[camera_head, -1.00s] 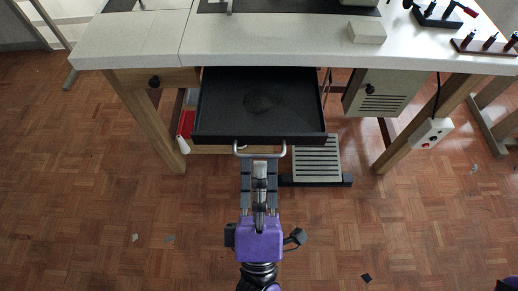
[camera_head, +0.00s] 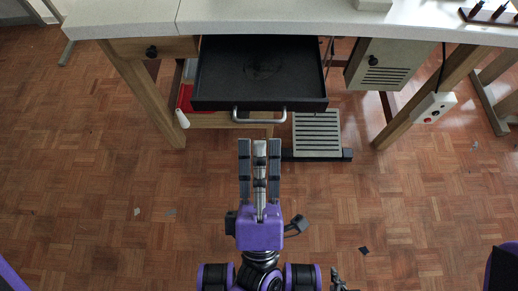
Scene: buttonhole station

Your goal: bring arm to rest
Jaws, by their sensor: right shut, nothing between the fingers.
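My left gripper (camera_head: 259,148) is at the centre, its long fingers pointing at the table. Its tips are a little short of the drawer handle (camera_head: 259,119), apart from it, with nothing visible held. The fingers overlap from above, so their opening cannot be judged. The black drawer (camera_head: 225,90) is pulled out under the table, with a dark round patch on its floor. My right gripper (camera_head: 338,280) shows only in part at the bottom edge, right of the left wrist; it is shut and empty. Most of it is cut off.
The pale table top (camera_head: 270,18) spans the back. A wooden leg (camera_head: 150,110) and a right leg (camera_head: 420,95) stand either side. A pedal (camera_head: 317,133) is on the floor right of the drawer. A grey box (camera_head: 378,72) hangs under the table.

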